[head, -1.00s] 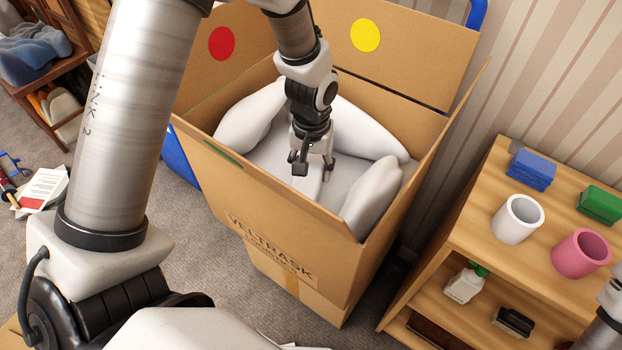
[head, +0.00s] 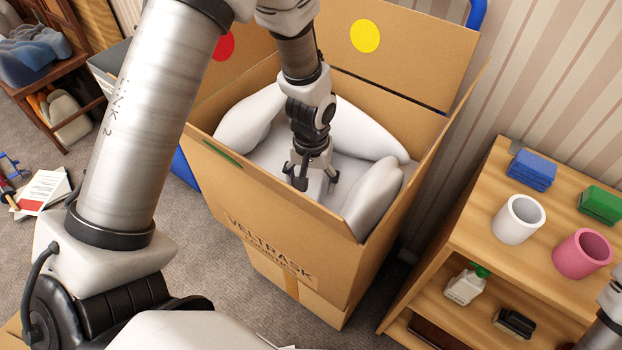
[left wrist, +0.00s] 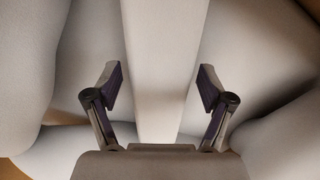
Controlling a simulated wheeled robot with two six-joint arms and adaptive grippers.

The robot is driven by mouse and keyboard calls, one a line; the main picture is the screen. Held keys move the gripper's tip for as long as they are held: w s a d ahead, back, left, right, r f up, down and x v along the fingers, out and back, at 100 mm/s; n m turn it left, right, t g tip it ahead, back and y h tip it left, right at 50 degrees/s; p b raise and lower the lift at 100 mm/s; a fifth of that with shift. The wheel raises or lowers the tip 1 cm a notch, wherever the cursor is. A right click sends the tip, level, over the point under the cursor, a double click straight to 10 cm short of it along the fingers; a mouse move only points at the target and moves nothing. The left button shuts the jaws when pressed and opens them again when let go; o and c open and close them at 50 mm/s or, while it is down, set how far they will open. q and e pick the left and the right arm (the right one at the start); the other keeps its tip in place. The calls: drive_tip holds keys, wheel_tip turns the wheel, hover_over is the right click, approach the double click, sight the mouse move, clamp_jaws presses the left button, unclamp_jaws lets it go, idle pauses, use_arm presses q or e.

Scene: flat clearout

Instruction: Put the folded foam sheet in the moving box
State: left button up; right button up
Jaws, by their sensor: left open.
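The moving box (head: 268,215) is open cardboard with lettering on its front, and its inside is lined with puffy pale padding. The folded foam sheet looks like a long flat pale strip (left wrist: 163,45) in the left wrist view, lying on the padding inside the box. In the head view it is mostly hidden by my gripper. My left gripper (head: 317,183) points down inside the box. In the left wrist view its open fingers (left wrist: 161,85) stand on either side of the strip, with gaps on both sides. My right gripper is out of the picture.
A raised box flap with a yellow dot (head: 365,36) stands behind. Papers (head: 42,190) lie on the carpet at left.

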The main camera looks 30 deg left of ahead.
sight(311, 178)
use_arm(q)
wheel_tip(311, 178, up, 12)
drive_tip(key=p, duration=0.1)
drive_tip(key=shift+r, duration=0.15)
